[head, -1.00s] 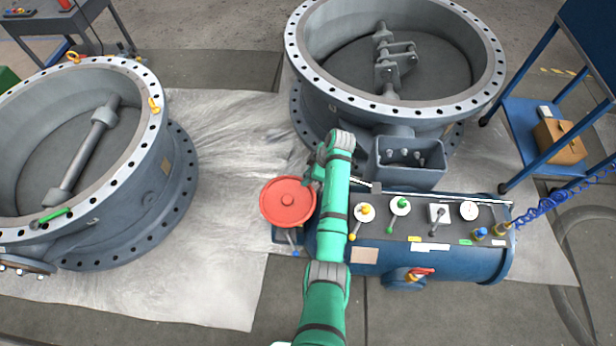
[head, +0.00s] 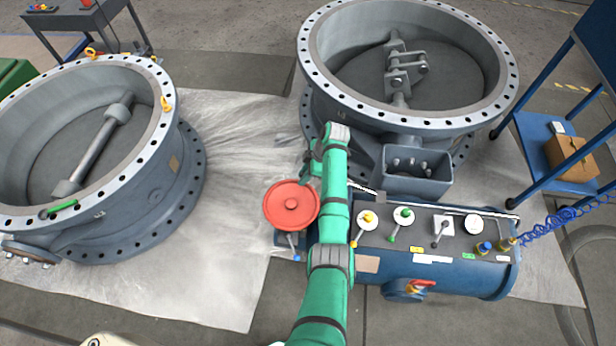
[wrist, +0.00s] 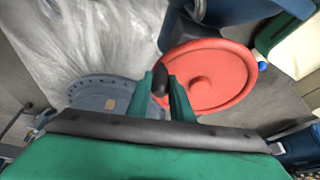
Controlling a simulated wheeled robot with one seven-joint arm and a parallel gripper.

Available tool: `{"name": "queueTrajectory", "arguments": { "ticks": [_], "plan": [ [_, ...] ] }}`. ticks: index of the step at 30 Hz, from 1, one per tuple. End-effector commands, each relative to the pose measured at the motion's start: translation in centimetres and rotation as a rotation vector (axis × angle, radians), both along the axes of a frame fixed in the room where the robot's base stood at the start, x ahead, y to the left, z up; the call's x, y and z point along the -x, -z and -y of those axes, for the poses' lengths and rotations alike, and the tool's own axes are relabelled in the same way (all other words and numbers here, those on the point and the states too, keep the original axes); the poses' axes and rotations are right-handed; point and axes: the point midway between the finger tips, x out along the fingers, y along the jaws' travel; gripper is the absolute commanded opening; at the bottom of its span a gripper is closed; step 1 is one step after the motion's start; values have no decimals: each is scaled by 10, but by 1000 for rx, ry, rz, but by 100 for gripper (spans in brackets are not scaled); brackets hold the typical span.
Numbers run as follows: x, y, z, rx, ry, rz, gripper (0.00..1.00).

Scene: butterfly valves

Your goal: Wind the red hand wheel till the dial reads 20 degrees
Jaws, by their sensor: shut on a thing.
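The red hand wheel (head: 291,208) lies left of my arm at the left end of the blue cylinder. It also shows in the wrist view (wrist: 225,75), flat with a raised round hub. My gripper (wrist: 164,84) is shut on the wheel's dark handle knob (wrist: 161,75), which stands at the rim between the two green fingers. In the head view my gripper (head: 307,174) is at the far, upper right edge of the wheel, partly hidden by my wrist.
The blue cylinder (head: 450,272) carries several levers, including a yellow-knobbed one (head: 367,217) and a green-knobbed one (head: 403,215), right of my arm. Large grey valve bodies stand at left (head: 140,190) and behind (head: 440,125). The pale sheet (head: 235,150) left of the wheel is clear.

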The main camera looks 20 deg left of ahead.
Motion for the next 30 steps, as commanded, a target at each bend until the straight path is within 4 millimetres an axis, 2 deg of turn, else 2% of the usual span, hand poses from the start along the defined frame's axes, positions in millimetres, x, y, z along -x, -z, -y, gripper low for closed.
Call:
{"name": "queueTrajectory", "arguments": {
  "ticks": [2,3,5,13,17,20,30],
  "plan": [
    [-1,-1,0,-1,3,1,0],
    [-1,-1,0,-1,3,1,27],
    [-1,-1,0,-1,3,1,38],
    [-1,-1,2,-1,4,0,38],
    [-2,-7,4,-2,4,2,38],
    [-4,-19,9,-2,5,3,38],
    [-11,-76,32,-1,5,4,38]
  ]
}}
